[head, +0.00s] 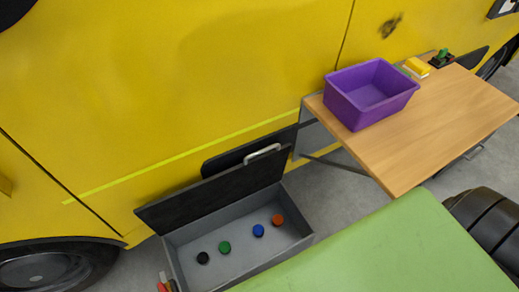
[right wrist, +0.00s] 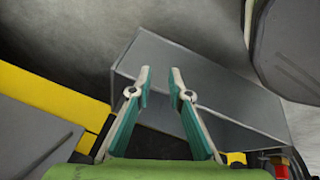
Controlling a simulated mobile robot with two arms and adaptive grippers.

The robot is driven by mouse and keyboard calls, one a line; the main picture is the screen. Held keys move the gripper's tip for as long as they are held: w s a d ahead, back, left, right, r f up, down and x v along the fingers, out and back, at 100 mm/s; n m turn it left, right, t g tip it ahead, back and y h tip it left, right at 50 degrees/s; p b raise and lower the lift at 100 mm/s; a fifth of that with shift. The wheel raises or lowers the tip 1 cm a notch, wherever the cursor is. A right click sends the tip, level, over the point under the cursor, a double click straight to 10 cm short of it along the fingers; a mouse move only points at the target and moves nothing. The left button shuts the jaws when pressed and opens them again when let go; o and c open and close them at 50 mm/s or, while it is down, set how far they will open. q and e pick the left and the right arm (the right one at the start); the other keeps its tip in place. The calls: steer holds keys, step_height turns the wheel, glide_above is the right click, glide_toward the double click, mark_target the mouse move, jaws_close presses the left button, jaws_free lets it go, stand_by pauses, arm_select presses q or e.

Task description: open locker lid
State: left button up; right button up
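The grey locker (head: 178,262) stands on the floor beside the yellow vehicle in the head view. Its dark lid (head: 210,198) is raised along the vehicle side, with a pale handle (head: 262,153) at its top edge. The inside is exposed and holds a black disc (head: 203,258), a green disc (head: 225,247), a blue disc (head: 258,230) and an orange disc (head: 277,220). My right gripper (right wrist: 160,72) is open with nothing between its fingers in the right wrist view. A grey box-shaped body lies beyond it; I cannot tell whether it is the locker. My left gripper is in neither view.
A wooden table (head: 430,130) at the right carries a purple bin (head: 372,95), a yellow block (head: 416,67) and a small green-topped item (head: 442,56). The yellow vehicle (head: 180,90) closes off the back. Small red-tipped items (head: 165,284) stand by the locker's front left corner.

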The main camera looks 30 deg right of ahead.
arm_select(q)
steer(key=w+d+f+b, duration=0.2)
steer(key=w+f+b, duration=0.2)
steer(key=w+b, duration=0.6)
arm_select(e)
steer(key=w+d+r+n+t+b, duration=0.1)
steer(key=w+d+r+n+t, duration=0.35)
steer(key=w, duration=0.55)
steer(key=w+d+r+n+t, duration=0.1)
steer(key=w+d+r+t, duration=0.2)
steer(key=w+d+r, duration=0.6)
steer(key=n+t+y+b, duration=0.3)
steer(key=n+y+b, duration=0.5)
steer(key=n+b, duration=0.4)
glide_toward(264, 150)
steer(key=shift+n, duration=0.55)
steer(key=x, duration=0.8)
steer(key=shift+w+f, duration=0.25)
steer(key=shift+f, duration=0.1)
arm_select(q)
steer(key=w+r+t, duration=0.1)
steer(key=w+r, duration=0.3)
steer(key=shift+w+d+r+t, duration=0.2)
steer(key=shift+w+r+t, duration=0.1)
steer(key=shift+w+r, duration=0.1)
arm_select(e)
steer(key=shift+x, duration=0.8)
